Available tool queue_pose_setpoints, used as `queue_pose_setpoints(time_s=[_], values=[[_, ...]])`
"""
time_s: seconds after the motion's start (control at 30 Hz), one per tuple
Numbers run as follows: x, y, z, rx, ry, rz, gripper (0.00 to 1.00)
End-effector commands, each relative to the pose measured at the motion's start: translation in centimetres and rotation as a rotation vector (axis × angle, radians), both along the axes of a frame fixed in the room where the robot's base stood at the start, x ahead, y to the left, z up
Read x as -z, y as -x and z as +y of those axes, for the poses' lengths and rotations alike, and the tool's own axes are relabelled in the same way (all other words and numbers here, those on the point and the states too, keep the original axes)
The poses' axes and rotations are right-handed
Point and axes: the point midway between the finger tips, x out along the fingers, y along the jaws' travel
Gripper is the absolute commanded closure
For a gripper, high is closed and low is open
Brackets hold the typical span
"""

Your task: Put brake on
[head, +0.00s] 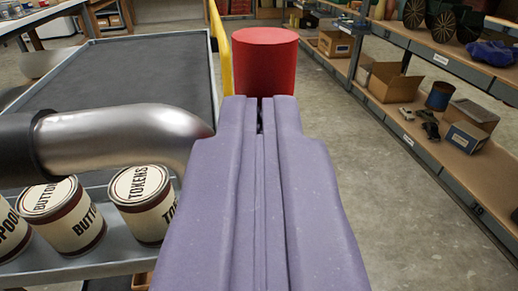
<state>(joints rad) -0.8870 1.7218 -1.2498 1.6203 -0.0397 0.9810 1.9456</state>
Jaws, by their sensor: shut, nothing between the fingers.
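A trolley (130,75) with a dark grey top tray fills the left of the view. A red cylinder (264,62), which looks like the knob of a brake lever, stands just beyond my fingertips. A yellow bar (225,58) runs beside the trolley's right edge, just left of the red cylinder; whether they join is hidden. My gripper (259,99) has purple fingers pressed together and empty. Its tips overlap the lower edge of the red cylinder in the picture; I cannot tell whether they touch it.
A chrome bar (125,138) with a black sleeve crosses at left, close to my gripper. Several labelled cans (143,200) stand on the trolley's lower shelf. A shelf unit (410,105) with boxes lines the right. Bare concrete floor (370,170) lies between.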

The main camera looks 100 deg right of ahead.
Motion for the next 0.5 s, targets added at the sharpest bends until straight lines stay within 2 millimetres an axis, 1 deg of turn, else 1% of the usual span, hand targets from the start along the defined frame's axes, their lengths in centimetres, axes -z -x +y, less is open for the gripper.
queue_pose_setpoints(time_s=[0.23, 0.4, 0.5], values=[[0.1, 0.0, -0.2, 0.001, -0.001, 0.000, 1.00], [-0.1, 0.0, -2.0, 0.003, 0.000, -0.001, 1.00], [-0.5, -0.1, -2.5, 0.001, 0.000, 0.001, 1.00]])
